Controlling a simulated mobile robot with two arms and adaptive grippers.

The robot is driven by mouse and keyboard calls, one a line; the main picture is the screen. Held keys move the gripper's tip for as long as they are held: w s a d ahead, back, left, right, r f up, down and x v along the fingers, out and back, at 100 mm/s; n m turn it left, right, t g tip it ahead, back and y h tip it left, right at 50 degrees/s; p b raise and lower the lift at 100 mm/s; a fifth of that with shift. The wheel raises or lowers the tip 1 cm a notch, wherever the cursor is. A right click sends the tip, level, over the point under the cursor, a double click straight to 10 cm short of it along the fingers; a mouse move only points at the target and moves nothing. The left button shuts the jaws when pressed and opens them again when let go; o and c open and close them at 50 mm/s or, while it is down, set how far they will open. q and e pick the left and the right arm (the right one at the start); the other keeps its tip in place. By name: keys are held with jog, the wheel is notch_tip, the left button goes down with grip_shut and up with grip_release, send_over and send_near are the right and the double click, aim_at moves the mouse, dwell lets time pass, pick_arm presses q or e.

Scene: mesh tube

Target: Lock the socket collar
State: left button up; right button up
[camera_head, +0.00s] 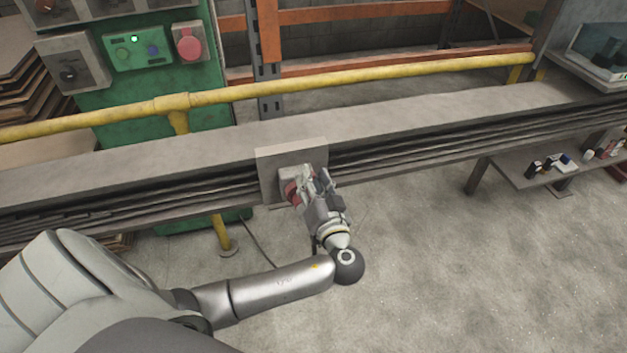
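A grey box-like plate (276,157) is fixed on the front of the long grey rail. A small dark red round part (291,191) shows on its front face, and it looks like the socket collar. My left gripper (303,184) is right at this red part, pointing up and left toward the plate. Its fingers cover much of the collar. I cannot tell whether they touch it, are around it or are shut on it. How the collar is turned is hidden. My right gripper is not in view.
The grey rail (420,119) with dark cables along its front crosses the view. A yellow pipe rail (350,80) runs behind it. A green control cabinet (105,100) with a red knob stands at the back left.

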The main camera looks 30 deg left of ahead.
pick_arm(q)
grip_shut()
jog(key=m, duration=0.1)
jog(key=w+f+m, duration=0.1)
jog(key=d+m, duration=0.1)
jog(key=m, duration=0.1)
jog(key=shift+w+f+p, duration=0.15)
jog(key=shift+f+p, duration=0.1)
jog(key=shift+p, duration=0.05)
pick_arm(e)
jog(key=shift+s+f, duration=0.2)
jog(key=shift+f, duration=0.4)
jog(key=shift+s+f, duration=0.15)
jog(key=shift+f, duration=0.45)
pick_arm(q)
jog(key=shift+o, duration=1.3)
grip_release()
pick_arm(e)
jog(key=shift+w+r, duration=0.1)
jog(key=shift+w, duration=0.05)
pick_arm(q)
jog(key=v, duration=1.2)
